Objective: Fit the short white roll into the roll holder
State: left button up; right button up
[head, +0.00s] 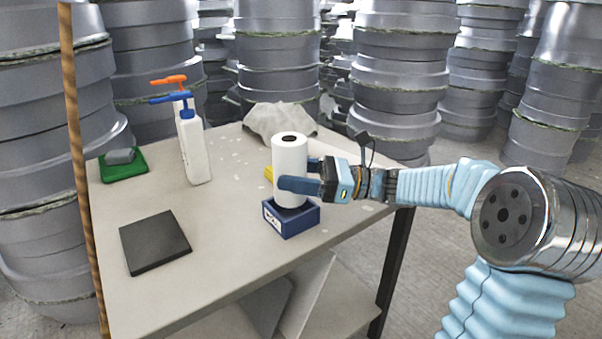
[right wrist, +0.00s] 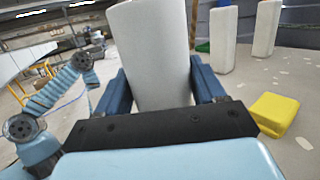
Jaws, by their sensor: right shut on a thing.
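The short white roll (head: 290,160) stands upright over the blue roll holder (head: 291,219) near the table's right edge. Its lower end is at the holder's top; I cannot tell whether it is seated inside. My right gripper (head: 297,176) is shut on the roll from the right, with blue fingers on both sides of it. In the right wrist view the roll (right wrist: 150,55) fills the space between the fingers (right wrist: 155,88). My left gripper is not in view.
A black square plate (head: 155,242) lies at the table's front left. A green tray (head: 124,168) with a grey block, white pump bottles (head: 194,150) and a crumpled grey cloth (head: 279,122) stand farther back. A yellow object (right wrist: 273,113) is close by the roll.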

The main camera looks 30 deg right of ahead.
dwell(0.4)
jog(key=shift+p, duration=0.3)
jog(key=shift+f+b, duration=0.85)
jog(key=shift+f, duration=0.45)
jog(key=shift+f, duration=0.35)
jog(key=shift+f+b, duration=0.2)
jog(key=shift+b, duration=0.1)
jog(key=o, duration=1.4)
